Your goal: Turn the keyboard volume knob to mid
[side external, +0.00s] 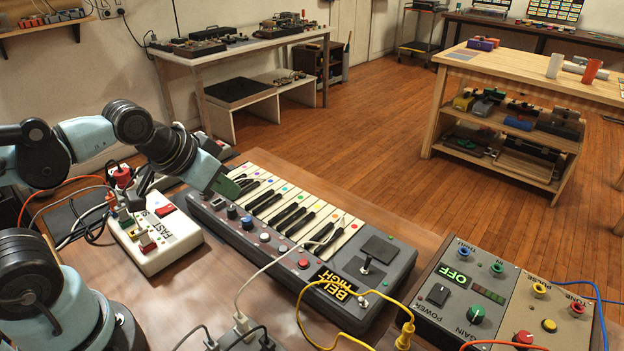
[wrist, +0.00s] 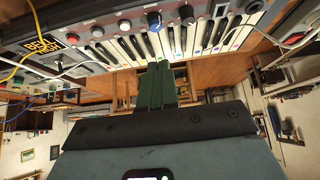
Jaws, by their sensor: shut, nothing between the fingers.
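The grey keyboard (side external: 375,263) lies on the brown table, with white and black keys and a row of knobs along its near panel. A blue knob (side external: 247,222) sits in that row, with a dark knob (side external: 231,211) left of it. The blue knob also shows in the wrist view (wrist: 154,19). The labels are too small to read, so I cannot tell which is the volume knob. My gripper (side external: 224,186) has green fingers, shut and empty, over the keyboard's left end. In the wrist view its fingertips (wrist: 159,66) appear in front of the keys, apart from the blue knob.
A white box with switches (side external: 168,248) stands left of the keyboard. A grey control box (side external: 462,300) with coloured knobs stands at the right. White and yellow cables cross the near side of the keyboard. A wooden bench (side external: 455,90) is farther back.

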